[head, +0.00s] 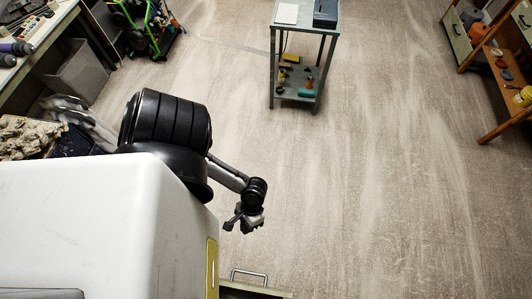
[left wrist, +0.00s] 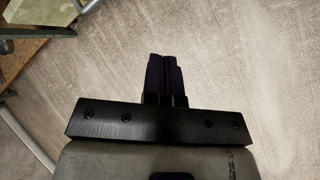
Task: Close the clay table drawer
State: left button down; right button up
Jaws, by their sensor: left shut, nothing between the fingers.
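A drawer front (head: 262,289) with a metal bar handle (head: 249,273) shows at the bottom edge of the head view, just right of my white body. Most of the drawer is cut off by the frame, so how far it stands out cannot be told. My left gripper (head: 241,221) hangs over the floor, above the handle in the picture and apart from it. Its fingers (left wrist: 164,78) are together and empty in the left wrist view, with bare floor behind them. My right gripper is not in view.
A small grey cart (head: 304,32) with items on its shelves stands at the top middle. A wooden shelf (head: 505,72) is at the right. A grey bin (head: 77,72) and bench are at the left. The floor between is clear. Furniture edges (left wrist: 40,12) show at the wrist view's upper left.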

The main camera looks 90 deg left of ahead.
pick_arm(q)
jog(key=d+f+n+t+h+b, duration=0.1)
jog(key=d+f+n+b, duration=0.1)
jog(key=d+f+n, duration=0.6)
jog(key=d, duration=0.3)
jog(key=shift+s+d+n, duration=0.15)
jog(key=shift+d+n, duration=0.2)
jog(key=shift+n, duration=0.05)
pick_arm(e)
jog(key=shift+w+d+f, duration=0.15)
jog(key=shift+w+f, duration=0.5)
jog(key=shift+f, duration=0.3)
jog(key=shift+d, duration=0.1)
pick_arm(q)
jog(key=shift+d+r, duration=0.1)
jog(key=shift+d, duration=0.05)
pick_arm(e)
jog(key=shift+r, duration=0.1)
